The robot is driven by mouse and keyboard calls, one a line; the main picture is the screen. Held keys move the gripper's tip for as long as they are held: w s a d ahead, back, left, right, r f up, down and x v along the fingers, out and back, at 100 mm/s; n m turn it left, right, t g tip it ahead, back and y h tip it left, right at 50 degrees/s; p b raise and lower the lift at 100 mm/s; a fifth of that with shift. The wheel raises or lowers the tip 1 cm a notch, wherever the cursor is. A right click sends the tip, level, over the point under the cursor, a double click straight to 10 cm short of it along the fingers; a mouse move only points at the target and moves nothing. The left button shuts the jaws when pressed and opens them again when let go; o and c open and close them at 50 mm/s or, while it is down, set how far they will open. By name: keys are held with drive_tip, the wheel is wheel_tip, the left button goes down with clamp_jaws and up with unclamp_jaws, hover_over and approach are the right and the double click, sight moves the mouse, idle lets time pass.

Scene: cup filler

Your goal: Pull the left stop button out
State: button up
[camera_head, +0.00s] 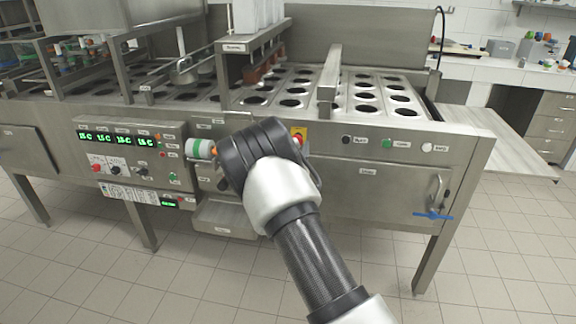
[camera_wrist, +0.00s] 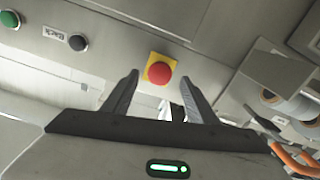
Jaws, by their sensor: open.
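A red mushroom stop button on a yellow plate (camera_wrist: 160,74) is on the steel front panel in the wrist view. In the head view its yellow plate (camera_head: 298,132) shows just past my wrist, which hides part of it. I see no second yellow-plated button. My gripper (camera_wrist: 159,83) is open and empty, its fingers pointing at the panel on either side of the button in the picture. I cannot tell how far the tips are from the panel. In the head view my wrist hides the fingers.
A black button (camera_wrist: 78,43) and a green button (camera_wrist: 10,19) sit beside the stop button in the wrist view. The display panel (camera_head: 120,155) is left of my wrist in the head view. A door handle (camera_head: 436,190) protrudes at right. The tiled floor in front is clear.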

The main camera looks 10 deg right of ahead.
drive_tip(key=p+v, duration=0.1)
drive_tip(key=v, duration=1.3)
drive_tip(key=shift+s+p, duration=0.3)
drive_tip(key=shift+s, duration=0.1)
drive_tip(key=shift+a+r, duration=0.1)
drive_tip(key=shift+a, duration=0.05)
